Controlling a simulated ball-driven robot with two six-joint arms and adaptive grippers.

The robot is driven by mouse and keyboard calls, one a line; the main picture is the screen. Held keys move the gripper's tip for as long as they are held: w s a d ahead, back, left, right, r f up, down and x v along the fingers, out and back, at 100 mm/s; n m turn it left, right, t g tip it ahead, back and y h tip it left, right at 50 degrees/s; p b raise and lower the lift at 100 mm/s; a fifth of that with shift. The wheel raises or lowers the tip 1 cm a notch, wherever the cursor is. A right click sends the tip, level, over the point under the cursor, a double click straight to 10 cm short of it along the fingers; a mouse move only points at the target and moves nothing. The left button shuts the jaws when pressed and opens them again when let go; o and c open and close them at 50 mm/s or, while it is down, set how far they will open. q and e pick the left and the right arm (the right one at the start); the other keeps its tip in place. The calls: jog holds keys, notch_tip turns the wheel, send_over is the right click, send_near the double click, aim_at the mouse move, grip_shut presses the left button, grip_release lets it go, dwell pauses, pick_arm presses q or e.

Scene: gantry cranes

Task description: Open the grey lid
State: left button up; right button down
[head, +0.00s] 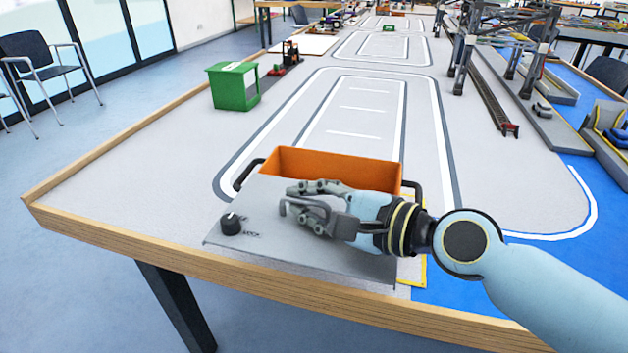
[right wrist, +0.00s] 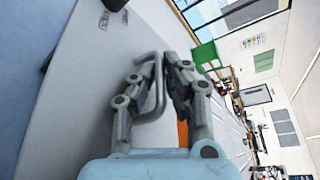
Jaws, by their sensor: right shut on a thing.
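The grey lid (head: 265,255) is a flat plate near the table's front edge, with a black knob (head: 231,224) on its left part. It lies in front of and partly over an orange box (head: 330,163); the box's far wall shows above the lid's far edge. Black side handles show at the box's left and right. My right gripper (head: 303,197) is shut on the lid's bent grey handle (right wrist: 157,92), which stands between the fingers in the right wrist view. The fingers and hand hide part of the lid. My left gripper is not in view.
A wooden rim (head: 150,257) edges the table. A green box (head: 234,86) stands at the far left, gantry cranes (head: 465,55) at the far right. The grey surface left of the orange box is clear. Chairs (head: 43,62) stand on the floor at left.

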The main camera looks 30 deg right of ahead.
aim_at(318, 206)
jog(key=c, duration=1.7)
grip_release()
jog(key=v, duration=0.7)
jog(key=shift+s+d, duration=0.1)
jog(key=shift+s, duration=0.15)
